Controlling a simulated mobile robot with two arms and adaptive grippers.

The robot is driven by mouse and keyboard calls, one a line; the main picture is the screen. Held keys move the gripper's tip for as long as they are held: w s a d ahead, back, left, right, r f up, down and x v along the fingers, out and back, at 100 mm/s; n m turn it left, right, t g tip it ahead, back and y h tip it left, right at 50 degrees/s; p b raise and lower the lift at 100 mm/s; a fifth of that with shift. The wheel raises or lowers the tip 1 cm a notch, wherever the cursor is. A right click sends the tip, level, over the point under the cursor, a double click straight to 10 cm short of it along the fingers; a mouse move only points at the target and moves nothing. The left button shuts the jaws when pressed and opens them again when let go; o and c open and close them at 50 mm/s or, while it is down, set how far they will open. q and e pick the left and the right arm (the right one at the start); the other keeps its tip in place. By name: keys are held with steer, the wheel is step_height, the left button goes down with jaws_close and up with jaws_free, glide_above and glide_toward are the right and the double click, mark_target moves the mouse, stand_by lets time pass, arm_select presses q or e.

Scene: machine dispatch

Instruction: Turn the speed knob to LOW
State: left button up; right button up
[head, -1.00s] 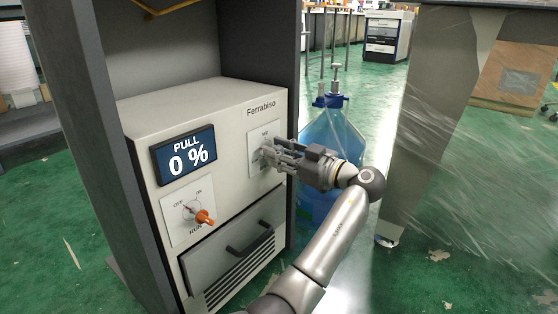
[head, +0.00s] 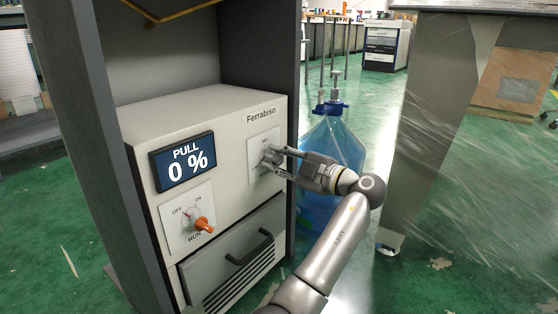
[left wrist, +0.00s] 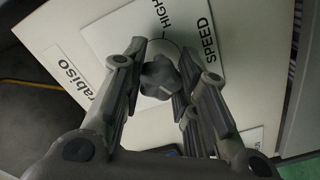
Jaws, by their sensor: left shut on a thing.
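The grey lobed speed knob (left wrist: 160,78) sits on a pale plate on the machine's front, with the words HIGH and SPEED printed near it in the left wrist view. My left gripper (left wrist: 158,82) has a finger on each side of the knob and is shut on it. In the head view, my left gripper (head: 270,157) reaches the speed plate (head: 264,142) from the right, and its fingers mostly cover the knob. The LOW mark cannot be made out. My right gripper is not in view.
The machine's display (head: 183,161) reads PULL 0 %. A blue water bottle (head: 330,142) stands behind my gripper. A wrapped table leg (head: 425,130) is at right.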

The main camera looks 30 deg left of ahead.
arm_select(q)
steer(key=shift+f, duration=0.15)
stand_by(0.4)
steer(key=o, duration=1.1)
steer(key=shift+c, duration=0.2)
steer(key=shift+d, duration=0.1)
steer(key=d, duration=1.2)
steer(key=shift+s, duration=0.45)
steer(key=shift+a, duration=0.1)
